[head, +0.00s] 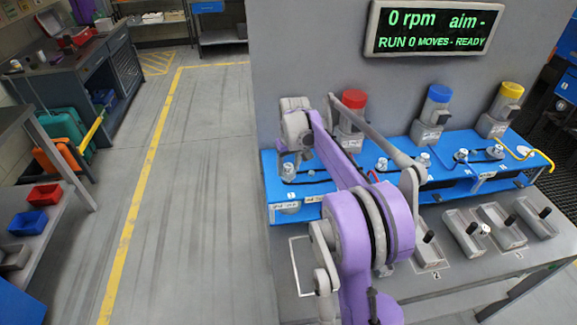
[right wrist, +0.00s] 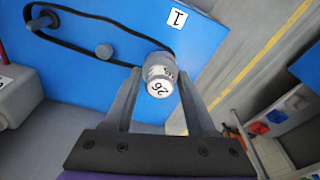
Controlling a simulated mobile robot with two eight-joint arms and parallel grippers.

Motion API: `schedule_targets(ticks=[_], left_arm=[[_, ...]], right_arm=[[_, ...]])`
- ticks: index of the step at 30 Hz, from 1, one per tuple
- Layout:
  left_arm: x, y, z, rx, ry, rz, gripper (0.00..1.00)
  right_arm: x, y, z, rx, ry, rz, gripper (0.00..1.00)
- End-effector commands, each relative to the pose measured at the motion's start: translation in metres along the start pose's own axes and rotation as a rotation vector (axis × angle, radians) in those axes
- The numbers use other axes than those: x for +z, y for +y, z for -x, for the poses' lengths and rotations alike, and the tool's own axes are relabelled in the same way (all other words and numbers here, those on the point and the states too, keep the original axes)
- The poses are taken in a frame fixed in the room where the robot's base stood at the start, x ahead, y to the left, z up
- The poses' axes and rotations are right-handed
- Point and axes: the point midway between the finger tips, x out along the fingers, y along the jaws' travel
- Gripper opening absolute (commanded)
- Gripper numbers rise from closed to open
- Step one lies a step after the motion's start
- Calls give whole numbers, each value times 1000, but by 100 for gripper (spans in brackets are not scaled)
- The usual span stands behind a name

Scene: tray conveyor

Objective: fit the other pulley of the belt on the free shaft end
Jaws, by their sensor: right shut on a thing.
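My right gripper (right wrist: 160,90) is shut on a grey pulley (right wrist: 158,72) with a white end label reading 26, at the end of the blue board (right wrist: 215,35) near label 1. The black belt (right wrist: 100,17) loops from this pulley to another pulley (right wrist: 42,20) at the upper left. A grey round peg (right wrist: 103,50) stands inside the loop. The shaft behind the held pulley is hidden, so I cannot tell if the pulley is on it. In the head view the held pulley (head: 288,172) is at the left end of the blue board. My left gripper is not in view.
Motors with red (head: 354,98), blue (head: 440,93) and yellow (head: 484,88) caps stand behind the board. Grey lever boxes (head: 465,233) stand in front. The display (head: 428,28) reads 0 rpm and READY.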

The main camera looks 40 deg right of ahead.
Motion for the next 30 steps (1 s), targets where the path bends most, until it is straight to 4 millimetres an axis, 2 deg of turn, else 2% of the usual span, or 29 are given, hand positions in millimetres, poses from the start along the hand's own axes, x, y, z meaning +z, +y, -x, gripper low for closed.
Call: schedule_targets(ticks=[29,30], left_arm=[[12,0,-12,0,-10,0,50],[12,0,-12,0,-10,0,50]], right_arm=[[4,0,-25,0,0,0,0],[4,0,-24,0,1,0,62]])
